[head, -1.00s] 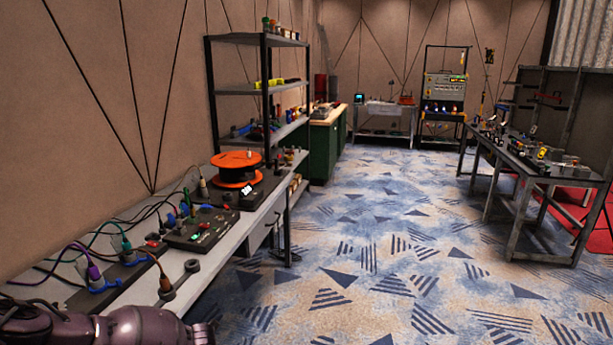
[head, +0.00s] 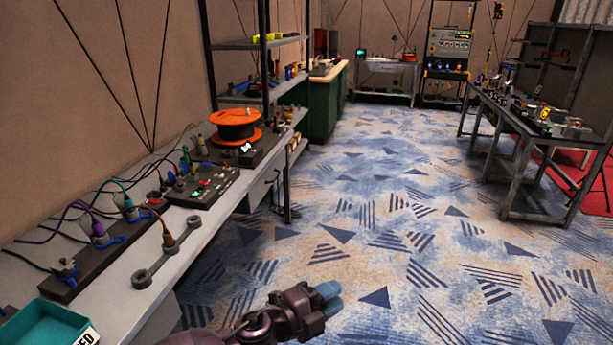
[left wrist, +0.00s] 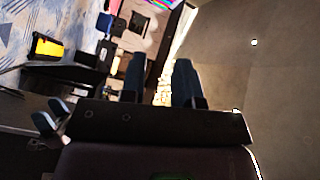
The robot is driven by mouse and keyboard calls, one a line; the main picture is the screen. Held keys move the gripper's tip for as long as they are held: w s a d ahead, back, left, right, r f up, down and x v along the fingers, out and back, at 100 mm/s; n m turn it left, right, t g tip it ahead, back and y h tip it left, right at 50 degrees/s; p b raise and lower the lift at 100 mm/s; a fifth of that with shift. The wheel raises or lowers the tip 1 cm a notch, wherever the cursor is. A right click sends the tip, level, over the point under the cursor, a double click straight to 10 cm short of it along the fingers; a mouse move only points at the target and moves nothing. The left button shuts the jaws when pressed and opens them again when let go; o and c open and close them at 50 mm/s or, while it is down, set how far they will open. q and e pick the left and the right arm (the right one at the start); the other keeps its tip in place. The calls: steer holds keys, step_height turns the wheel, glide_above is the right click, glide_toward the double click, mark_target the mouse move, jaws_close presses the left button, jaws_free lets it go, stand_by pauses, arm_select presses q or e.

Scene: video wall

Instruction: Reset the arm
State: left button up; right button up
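My left arm comes in from the bottom edge of the head view. Its gripper (head: 328,297) is over the blue patterned carpet, to the right of the long grey bench, and touches nothing. In the left wrist view the two dark blue fingers (left wrist: 160,78) stand apart with an empty gap between them. My right arm and gripper are not in view.
The long grey bench (head: 152,296) on the left bears cable plugs, a control box (head: 202,187), an orange spool (head: 235,117) and a teal bin (head: 50,328). A metal table (head: 533,133) stands at right. The carpet (head: 370,220) between is clear.

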arm_select(q)
steer(key=s+a+f+n+t+y, duration=0.25)
steer(key=a+n+y, duration=0.25)
steer(key=a+n, duration=0.5)
steer(key=s+a+f+n+t+y, duration=0.1)
steer(key=a+f+n+t+y, duration=0.3)
steer(key=a+n, duration=0.5)
steer(key=s+a+f+n+g+y, duration=0.2)
steer(key=s+a+f, duration=0.3)
steer(key=s, duration=0.5)
steer(key=s+a+f+n+g+y, duration=0.2)
steer(key=s+a+f+n+y, duration=0.2)
steer(key=s+a+f, duration=0.2)
steer(key=s+a, duration=0.2)
steer(key=s, duration=0.2)
steer(key=shift+a+n+y, duration=0.3)
steer(key=shift+g, duration=0.25)
